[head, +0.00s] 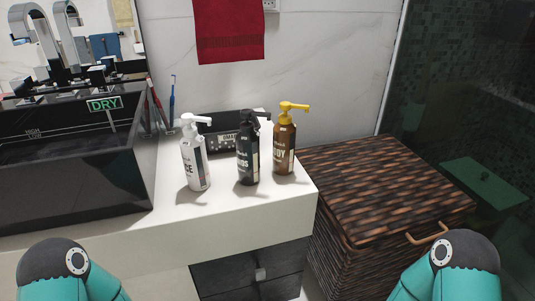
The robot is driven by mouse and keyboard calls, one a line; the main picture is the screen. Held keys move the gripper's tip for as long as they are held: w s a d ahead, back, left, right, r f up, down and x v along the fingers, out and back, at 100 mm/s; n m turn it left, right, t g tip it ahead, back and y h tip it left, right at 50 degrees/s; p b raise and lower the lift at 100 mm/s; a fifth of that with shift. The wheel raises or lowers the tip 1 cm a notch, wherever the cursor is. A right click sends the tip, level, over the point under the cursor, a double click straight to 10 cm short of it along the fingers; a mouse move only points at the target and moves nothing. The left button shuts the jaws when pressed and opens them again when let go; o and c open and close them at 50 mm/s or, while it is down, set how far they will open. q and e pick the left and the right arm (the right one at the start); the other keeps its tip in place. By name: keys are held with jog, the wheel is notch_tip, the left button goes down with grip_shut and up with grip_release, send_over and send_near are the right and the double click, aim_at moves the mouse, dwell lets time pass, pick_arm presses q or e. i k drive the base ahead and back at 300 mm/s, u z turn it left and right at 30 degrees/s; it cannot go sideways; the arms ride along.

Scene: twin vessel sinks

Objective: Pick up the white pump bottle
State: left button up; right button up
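The white pump bottle (195,160) stands upright on the white counter (230,210), at the left end of a row of three pump bottles. Its side carries dark lettering, and its pump head is white. A black pump bottle (248,155) stands to its right, a little apart. A brown bottle with a yellow pump (285,148) stands farther right. Teal and dark parts of my two arms show at the bottom left and bottom right, well short of the bottles. Neither gripper can be seen in the head view.
A black vessel sink (70,170) fills the counter's left side. Toothbrushes (171,100) and a dark box (222,140) stand behind the bottles. A brown woven hamper (385,185) stands right of the counter. The counter's front strip is clear. A red towel (229,30) hangs above.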

aim_at(192, 146)
jog(key=z, duration=1.15)
jog(key=i, duration=0.15)
jog(key=u, duration=3)
jog(key=k, duration=1.05)
jog(key=z, duration=2.85)
jog(key=k, duration=0.1)
jog(key=u, duration=1.55)
jog(key=i, duration=1.05)
